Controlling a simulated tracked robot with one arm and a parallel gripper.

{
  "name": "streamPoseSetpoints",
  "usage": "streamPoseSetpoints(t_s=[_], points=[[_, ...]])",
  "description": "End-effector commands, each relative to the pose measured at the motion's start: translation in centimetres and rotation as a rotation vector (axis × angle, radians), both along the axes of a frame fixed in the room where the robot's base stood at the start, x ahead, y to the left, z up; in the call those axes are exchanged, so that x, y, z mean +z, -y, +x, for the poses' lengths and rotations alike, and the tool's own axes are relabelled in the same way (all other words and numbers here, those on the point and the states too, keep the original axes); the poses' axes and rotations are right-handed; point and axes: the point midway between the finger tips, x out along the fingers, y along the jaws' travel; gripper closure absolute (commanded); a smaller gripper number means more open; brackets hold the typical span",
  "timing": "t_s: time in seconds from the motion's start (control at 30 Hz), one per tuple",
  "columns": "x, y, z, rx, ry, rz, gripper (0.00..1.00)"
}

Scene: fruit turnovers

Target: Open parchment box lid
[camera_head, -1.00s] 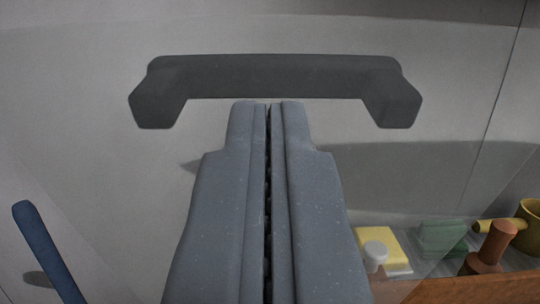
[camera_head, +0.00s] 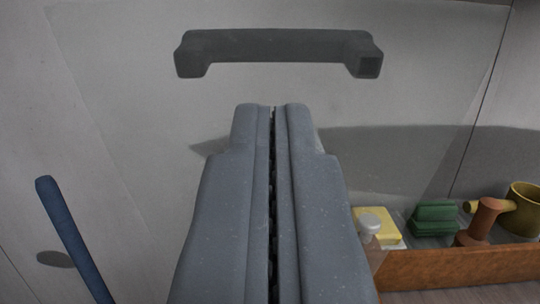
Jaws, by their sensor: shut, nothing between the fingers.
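A dark grey bar handle (camera_head: 277,46) is fixed across the upper middle of a pale grey panel (camera_head: 120,110). I cannot tell for sure whether this panel is the parchment box lid. My gripper (camera_head: 270,106) is shut and empty, with its fingertips below the handle in the picture and apart from it. A clear gap of panel shows between the fingertips and the handle bar.
At the lower right, a tray with a brown front wall (camera_head: 455,265) holds a yellow block (camera_head: 378,227), a green block (camera_head: 434,217), a reddish-brown piece (camera_head: 481,222) and a yellow cup (camera_head: 523,208). A blue bar (camera_head: 72,240) stands at lower left.

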Motion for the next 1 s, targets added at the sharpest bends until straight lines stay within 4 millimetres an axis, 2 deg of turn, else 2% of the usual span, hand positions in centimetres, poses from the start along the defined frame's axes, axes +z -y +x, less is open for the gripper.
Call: streamPoseSetpoints(t_s=[0.4,0.6,0.87,1.0], points=[[-1.3,0.3,-6.2,0.003,0.000,-0.001,1.00],[-1.9,0.5,-8.3,0.001,0.001,0.000,1.00],[-2.0,0.6,-9.1,0.001,0.002,0.002,1.00],[-0.5,1.2,-8.4,0.017,0.002,0.021,1.00]])
